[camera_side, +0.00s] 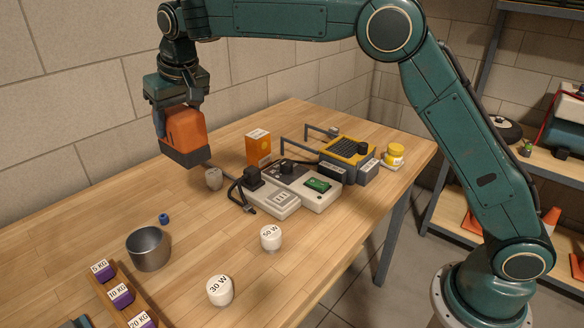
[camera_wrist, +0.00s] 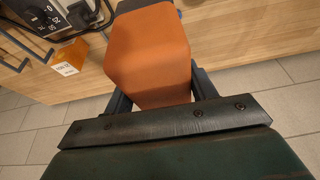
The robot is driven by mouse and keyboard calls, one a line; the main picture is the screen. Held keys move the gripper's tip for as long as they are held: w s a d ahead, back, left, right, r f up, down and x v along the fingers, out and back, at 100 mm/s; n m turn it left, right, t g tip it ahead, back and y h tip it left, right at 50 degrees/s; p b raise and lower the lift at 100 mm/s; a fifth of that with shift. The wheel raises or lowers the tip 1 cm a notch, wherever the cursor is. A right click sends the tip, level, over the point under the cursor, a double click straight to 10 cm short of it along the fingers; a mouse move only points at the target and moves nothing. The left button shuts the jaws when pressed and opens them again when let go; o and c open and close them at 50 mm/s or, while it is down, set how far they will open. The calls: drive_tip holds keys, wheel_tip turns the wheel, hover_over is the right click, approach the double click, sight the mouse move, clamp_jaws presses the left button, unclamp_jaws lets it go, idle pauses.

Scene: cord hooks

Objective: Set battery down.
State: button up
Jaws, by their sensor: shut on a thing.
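The battery (camera_side: 187,132) is an orange block with a dark base. My gripper (camera_side: 178,108) is shut on it from above and holds it over the far left part of the wooden table (camera_side: 95,212). In the side view I cannot tell how much gap lies under the battery. In the wrist view the battery (camera_wrist: 147,50) fills the upper middle, between the dark fingers of my gripper (camera_wrist: 155,97).
A grey knob-like piece (camera_side: 214,179), an orange box (camera_side: 258,147) and grey devices with cords (camera_side: 285,190) stand to the right. A metal cup (camera_side: 148,249), a small blue piece (camera_side: 164,218) and white weights (camera_side: 271,238) are nearer. The left table area is clear.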

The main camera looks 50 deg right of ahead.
wheel_tip(320, 180, down, 15)
drive_tip(key=shift+f, duration=0.2)
idle(0.6)
drive_tip(key=shift+f, duration=0.1)
drive_tip(key=shift+f, duration=2.05)
drive_tip(key=shift+f, duration=0.1)
drive_tip(key=o, duration=1.6)
drive_tip(key=shift+f, duration=0.15)
drive_tip(key=shift+o, duration=0.2)
